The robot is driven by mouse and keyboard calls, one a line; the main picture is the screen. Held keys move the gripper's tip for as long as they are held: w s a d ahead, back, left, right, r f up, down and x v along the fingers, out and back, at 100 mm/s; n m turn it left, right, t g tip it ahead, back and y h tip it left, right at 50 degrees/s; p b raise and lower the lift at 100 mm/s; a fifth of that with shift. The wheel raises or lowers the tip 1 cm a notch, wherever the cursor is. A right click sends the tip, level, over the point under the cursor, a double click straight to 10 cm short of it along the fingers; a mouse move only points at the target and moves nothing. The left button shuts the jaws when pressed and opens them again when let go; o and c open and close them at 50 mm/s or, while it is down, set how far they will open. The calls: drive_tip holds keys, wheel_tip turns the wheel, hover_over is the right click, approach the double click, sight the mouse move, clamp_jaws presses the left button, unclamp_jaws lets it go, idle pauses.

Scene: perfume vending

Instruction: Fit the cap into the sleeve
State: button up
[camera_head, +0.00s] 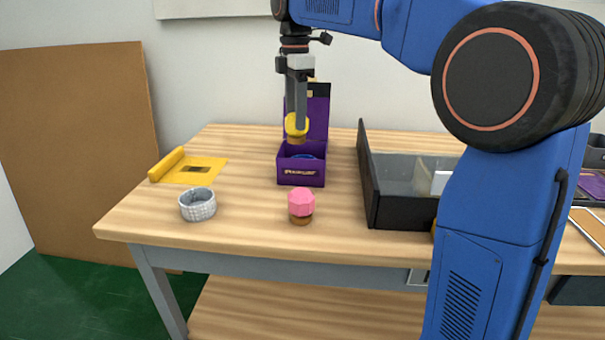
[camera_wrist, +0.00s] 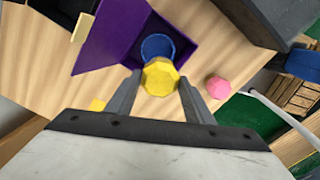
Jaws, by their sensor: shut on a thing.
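My gripper (camera_head: 298,112) is shut on a yellow faceted cap (camera_head: 297,124) with a brown lower part, held upright above the open purple box (camera_head: 301,179). In the wrist view the cap (camera_wrist: 161,78) sits between the two fingers of my gripper (camera_wrist: 159,80). A blue ring-shaped sleeve (camera_wrist: 157,45) lies inside the purple box (camera_wrist: 100,38); in the head view only a bit of its rim (camera_head: 303,157) shows. In the wrist view the cap overlaps the near edge of the sleeve; the height gap cannot be told.
A pink cap (camera_head: 301,202) with a brown base stands in front of the box. A grey woven ring (camera_head: 197,204) stands at left, with a yellow flat piece (camera_head: 203,164) behind it. A black tray (camera_head: 397,210) with a tall side is to the right.

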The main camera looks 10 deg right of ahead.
drive_tip(key=shift+w+d, duration=0.5)
drive_tip(key=shift+d, duration=0.35)
drive_tip(key=shift+d+f, duration=0.1)
drive_tip(key=shift+f, duration=4.85)
drive_tip(key=shift+f, duration=0.3)
drive_tip(key=o, duration=1.1)
drive_tip(key=shift+c, duration=0.2)
wheel_tip(320, 180, up, 13)
drive_tip(key=shift+f, duration=0.15)
